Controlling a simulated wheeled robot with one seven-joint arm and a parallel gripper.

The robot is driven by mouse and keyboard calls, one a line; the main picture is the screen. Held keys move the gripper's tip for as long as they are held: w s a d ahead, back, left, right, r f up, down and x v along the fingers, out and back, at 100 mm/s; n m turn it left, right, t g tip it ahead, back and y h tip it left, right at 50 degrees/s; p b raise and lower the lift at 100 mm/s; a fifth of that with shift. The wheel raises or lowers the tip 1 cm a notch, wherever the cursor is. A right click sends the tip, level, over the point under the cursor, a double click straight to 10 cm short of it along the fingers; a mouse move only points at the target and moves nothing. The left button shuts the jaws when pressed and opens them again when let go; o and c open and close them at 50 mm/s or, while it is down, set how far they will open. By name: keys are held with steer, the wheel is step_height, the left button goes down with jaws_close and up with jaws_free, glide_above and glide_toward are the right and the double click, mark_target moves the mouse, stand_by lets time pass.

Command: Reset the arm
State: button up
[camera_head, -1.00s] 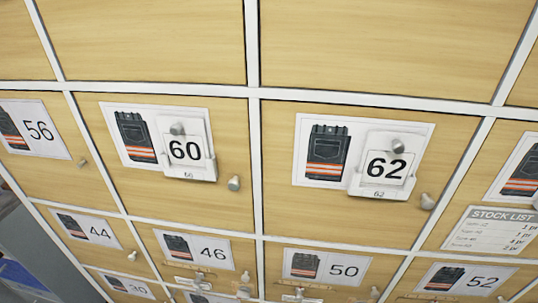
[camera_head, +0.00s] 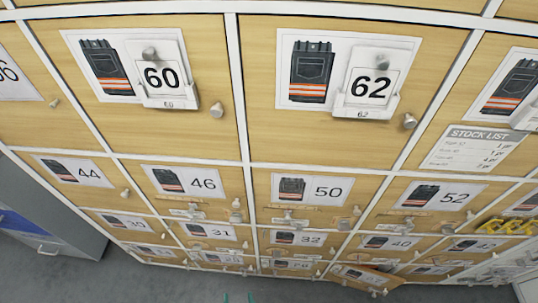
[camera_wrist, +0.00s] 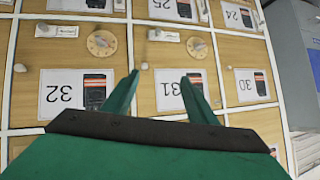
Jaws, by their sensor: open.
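My gripper (camera_wrist: 160,80) has two green fingers, spread apart with nothing between them. In the wrist view it is in front of the lower locker doors, which appear upside down. The card numbered 31 (camera_wrist: 180,88) shows just behind the fingertips, and the card numbered 32 (camera_wrist: 78,92) is to their left. I cannot tell whether a finger touches a door. In the head view only two small green tips of my gripper (camera_head: 238,298) show at the bottom edge. The rest of the arm is out of that view.
Wooden lockers (camera_head: 210,135) with protruding knobs fill the head view. A low door (camera_head: 362,279) at lower right seems ajar. A stock list (camera_head: 472,149) hangs at right. A grey cabinet (camera_head: 50,222) stands at left. Bare grey floor (camera_head: 120,280) shows below.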

steer(key=s+d+r+t+h, duration=0.1)
steer(key=s+d+r, duration=0.1)
steer(key=r, duration=0.4)
steer(key=s+d+r+t, duration=0.2)
steer(key=s+d+r, duration=0.1)
steer(key=r, duration=0.4)
steer(key=s+d+r+t+h, duration=0.1)
steer(key=s+d+r, duration=0.1)
steer(key=d+r, duration=0.2)
step_height(320, 180, up, 4)
steer(key=shift+s+d+f+t+h, duration=0.25)
steer(key=shift+d+t+h, duration=0.05)
steer(key=shift+d+t, duration=0.1)
